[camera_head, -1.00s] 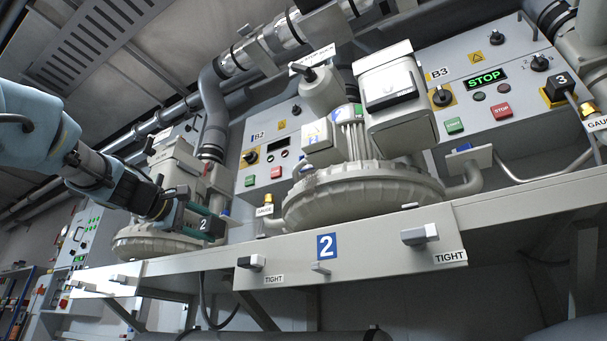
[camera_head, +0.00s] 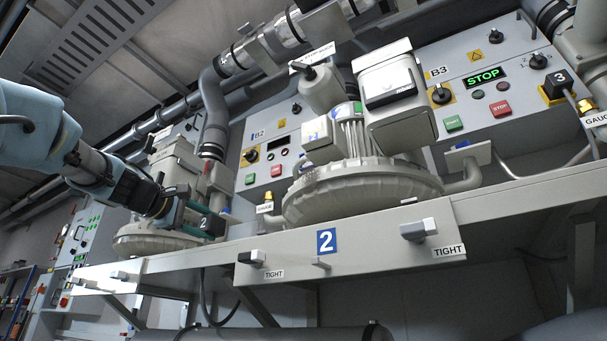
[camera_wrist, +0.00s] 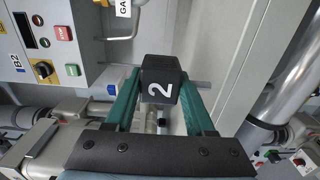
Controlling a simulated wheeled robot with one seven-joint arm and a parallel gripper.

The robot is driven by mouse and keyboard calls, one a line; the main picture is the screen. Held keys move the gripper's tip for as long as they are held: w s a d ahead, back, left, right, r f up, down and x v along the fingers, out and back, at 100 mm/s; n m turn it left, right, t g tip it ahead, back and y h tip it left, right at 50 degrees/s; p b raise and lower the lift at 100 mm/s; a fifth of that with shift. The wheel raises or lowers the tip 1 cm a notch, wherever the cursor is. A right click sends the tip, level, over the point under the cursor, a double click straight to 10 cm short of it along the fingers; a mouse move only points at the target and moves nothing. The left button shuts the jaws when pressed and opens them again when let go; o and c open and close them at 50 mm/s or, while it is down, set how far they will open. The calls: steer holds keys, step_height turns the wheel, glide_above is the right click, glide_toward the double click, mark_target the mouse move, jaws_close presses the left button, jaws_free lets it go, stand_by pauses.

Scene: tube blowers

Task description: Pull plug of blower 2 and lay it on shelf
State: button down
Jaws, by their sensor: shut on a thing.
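The black plug marked 2 (camera_wrist: 160,82) is between the green fingers of my gripper (camera_wrist: 162,80) in the wrist view. My gripper is shut on it. In the head view my gripper (camera_head: 205,222) holds the plug (camera_head: 212,225) in front of the blower at the left, low over the shelf's front rail. Blower 2 (camera_head: 362,195) stands on the shelf (camera_head: 385,235) behind the blue 2 sign. I cannot tell whether the plug touches anything below it. Its socket cannot be made out.
Panel B2 (camera_head: 268,155) is behind the gripper, and panel B3 (camera_head: 490,95) is at the right with plug 3 (camera_head: 560,85) in place. A gauge fitting (camera_head: 267,203) stands near blower 2. Clamp handles (camera_head: 252,260) stick out from the front rail.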

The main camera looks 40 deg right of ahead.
steer(key=shift+f+b, duration=1.15)
steer(key=shift+f, duration=0.05)
stand_by(0.5)
steer(key=shift+r, duration=0.15)
steer(key=shift+r+p, duration=2.15)
steer(key=shift+r, duration=0.25)
